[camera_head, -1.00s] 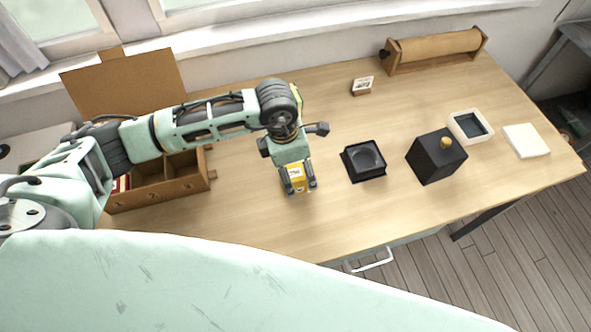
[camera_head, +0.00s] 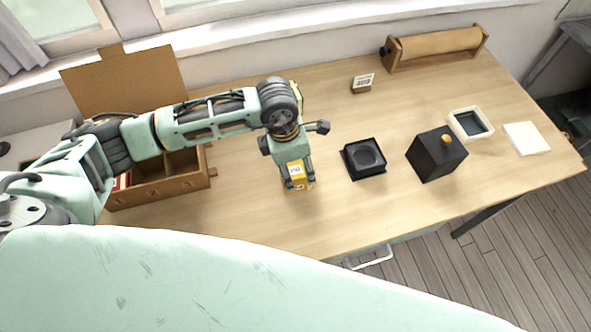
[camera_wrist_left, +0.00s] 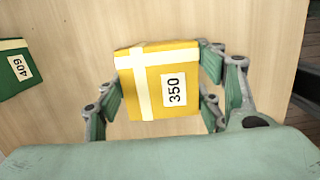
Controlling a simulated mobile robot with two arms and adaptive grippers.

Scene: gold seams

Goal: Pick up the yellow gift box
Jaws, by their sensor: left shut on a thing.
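The yellow gift box (camera_head: 295,170) is in the head view near the middle of the table, between the fingers of my left gripper (camera_head: 297,181). In the left wrist view the yellow gift box (camera_wrist_left: 158,66) has a pale ribbon and a white label reading 350. My left gripper (camera_wrist_left: 160,95) is shut on it, with a finger at each side. Whether the box touches the table is hard to tell. My right gripper is in neither view.
A green box labelled 409 (camera_wrist_left: 14,68) lies left in the wrist view. A brown compartment box (camera_head: 160,197), an open black box (camera_head: 364,172), a black box with gold knob (camera_head: 436,157), a white box (camera_head: 470,123) and paper roll (camera_head: 437,43) stand around. The front middle is clear.

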